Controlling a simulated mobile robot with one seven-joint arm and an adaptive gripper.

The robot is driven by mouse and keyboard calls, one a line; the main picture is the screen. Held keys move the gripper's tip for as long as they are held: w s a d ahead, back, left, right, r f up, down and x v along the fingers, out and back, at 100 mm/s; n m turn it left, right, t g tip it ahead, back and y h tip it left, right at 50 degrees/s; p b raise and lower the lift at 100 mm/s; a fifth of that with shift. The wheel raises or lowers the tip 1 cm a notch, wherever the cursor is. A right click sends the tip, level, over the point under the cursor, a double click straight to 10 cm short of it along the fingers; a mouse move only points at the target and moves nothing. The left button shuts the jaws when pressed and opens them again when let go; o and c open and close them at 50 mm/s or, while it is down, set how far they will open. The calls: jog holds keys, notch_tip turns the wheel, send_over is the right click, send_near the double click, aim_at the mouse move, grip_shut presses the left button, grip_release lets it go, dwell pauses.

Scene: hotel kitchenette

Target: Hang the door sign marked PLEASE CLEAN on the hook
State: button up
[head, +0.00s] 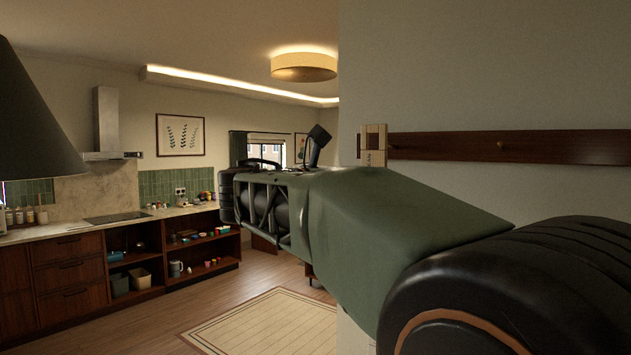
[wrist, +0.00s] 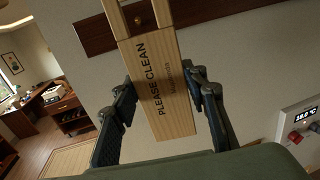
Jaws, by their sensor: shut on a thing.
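The wooden door sign (wrist: 160,100) reads PLEASE CLEAN in the wrist view. It hangs tilted, with its lower end toward my gripper. My gripper (wrist: 162,82) is shut on the sign, one finger at each side edge. Two pale strips rise from the sign's top, and a small brass hook (wrist: 138,20) shows between them, on a dark wood rail (wrist: 96,32). The strips' upper end is out of the frame, and I cannot tell whether the hook bears the sign. In the head view the sign (head: 374,157) stands at the rail's left part; my arm hides the fingers.
The rail (head: 440,147) runs right along the pale wall, with another brass hook (head: 500,145) on it. A wall panel with a lit display (wrist: 303,117) is at right in the wrist view. The kitchen counter (head: 75,242) is far left, with open floor before it.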

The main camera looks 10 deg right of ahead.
jog(key=w+a+f+x, duration=0.1)
jog(key=x, duration=0.7)
jog(key=shift+w+d, duration=0.3)
jog(key=shift+d, duration=0.05)
dwell(0.5)
jog(key=shift+f, duration=0.15)
dwell(0.5)
jog(key=o, duration=1.3)
jog(key=shift+a, duration=0.1)
